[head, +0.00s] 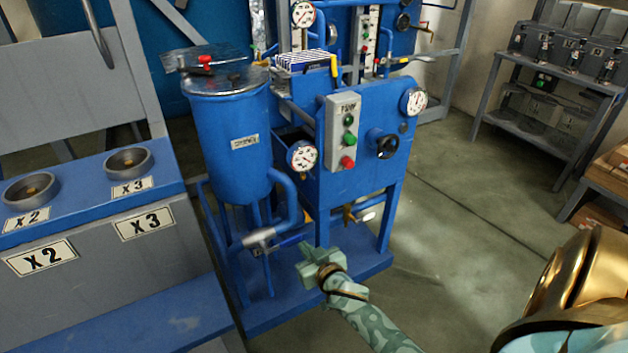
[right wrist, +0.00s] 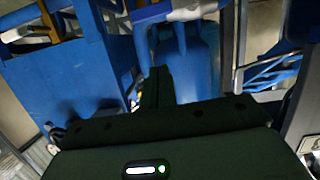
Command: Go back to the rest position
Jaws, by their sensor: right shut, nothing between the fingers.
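My right gripper (head: 318,262) is in the lower middle of the head view, on the patterned green arm that comes in from the lower right. Its fingers are shut with nothing between them. It appears in front of the lower frame of the blue pump unit (head: 370,150). In the right wrist view its dark fingers (right wrist: 157,88) point toward blue parts of the unit; whether they touch anything I cannot tell. My left gripper is not in view.
A blue cylindrical tank (head: 230,145) with a silver lid stands left of the pump's control box (head: 342,130). A grey-blue bench with round sockets (head: 129,161) is at the left. A grey shelf (head: 545,130) is at the right. The floor (head: 470,240) between is clear.

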